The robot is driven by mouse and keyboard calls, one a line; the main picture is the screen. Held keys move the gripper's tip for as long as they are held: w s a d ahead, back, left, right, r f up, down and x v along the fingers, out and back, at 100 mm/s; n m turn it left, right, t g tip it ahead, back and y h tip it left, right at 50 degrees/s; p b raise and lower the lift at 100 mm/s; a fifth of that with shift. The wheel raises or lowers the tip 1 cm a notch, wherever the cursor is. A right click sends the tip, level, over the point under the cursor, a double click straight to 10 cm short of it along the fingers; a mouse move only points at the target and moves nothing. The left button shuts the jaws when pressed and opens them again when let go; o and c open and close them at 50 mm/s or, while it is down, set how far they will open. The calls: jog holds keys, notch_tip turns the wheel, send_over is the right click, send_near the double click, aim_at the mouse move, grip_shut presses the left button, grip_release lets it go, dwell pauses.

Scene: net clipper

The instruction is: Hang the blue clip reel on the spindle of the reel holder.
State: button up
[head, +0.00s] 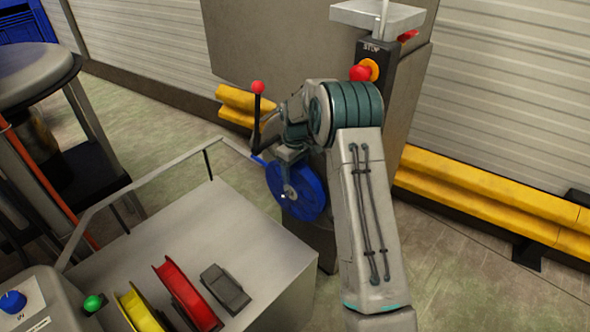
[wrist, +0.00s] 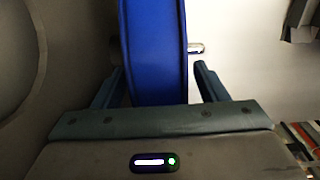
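The blue clip reel (head: 297,191) stands upright in front of a dark post (head: 311,236), at the far right corner of the metal table. A short silver pin, which looks like the spindle (wrist: 197,47), sticks out from the reel's right side in the wrist view. In that view the reel's blue rim (wrist: 155,60) lies between the fingers of my gripper (wrist: 160,80). Narrow gaps show on both sides, so my gripper is open around the rim. In the head view my gripper (head: 270,163) is partly hidden by my wrist. The holder's attachment behind the reel is hidden.
A metal table (head: 200,240) with a railing carries a yellow reel (head: 140,311), a red reel (head: 186,295) and a dark grey block (head: 226,289). A black lever with a red knob (head: 258,88) rises beside my wrist. A red stop button (head: 360,73) is on a dark post behind.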

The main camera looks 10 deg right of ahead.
notch_tip(320, 180, up, 13)
jog(key=b, duration=0.2)
jog(key=s+r+m+t, duration=0.1)
jog(key=s+r+m, duration=0.1)
jog(key=s+r, duration=0.55)
jog(key=s+f+m+t, duration=0.2)
jog(key=s+m, duration=0.3)
jog(key=s, duration=2.5)
jog(key=shift+a+f, duration=0.3)
jog(key=shift+f, duration=0.15)
